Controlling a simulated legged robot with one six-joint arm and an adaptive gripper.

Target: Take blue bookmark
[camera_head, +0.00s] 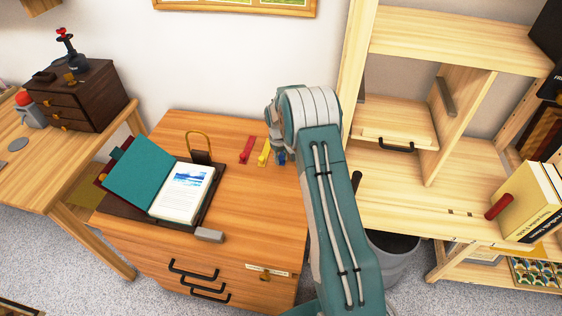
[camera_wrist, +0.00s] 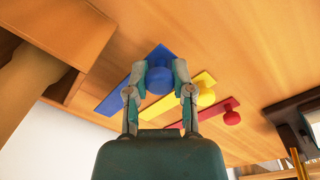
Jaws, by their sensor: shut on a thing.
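The blue bookmark (camera_wrist: 138,74) is a flat strip with a round blue knob (camera_wrist: 159,80), lying on the wooden desk top in the wrist view. My gripper (camera_wrist: 159,74) is shut on that knob, with one finger on each side. In the head view the blue bookmark (camera_head: 281,157) shows only as a small patch beside my arm, which hides the gripper's fingers. A yellow bookmark (camera_wrist: 204,92) and a red bookmark (camera_wrist: 222,114) with similar knobs lie beside it. They also show in the head view, yellow (camera_head: 264,152) and red (camera_head: 247,150).
An open book (camera_head: 186,193) with a teal cover rests on a dark stand on the desk (camera_head: 255,215). A grey block (camera_head: 209,236) lies at the desk's front. A wooden shelf unit (camera_head: 420,195) stands to the right, with a grey bin (camera_head: 395,262) below.

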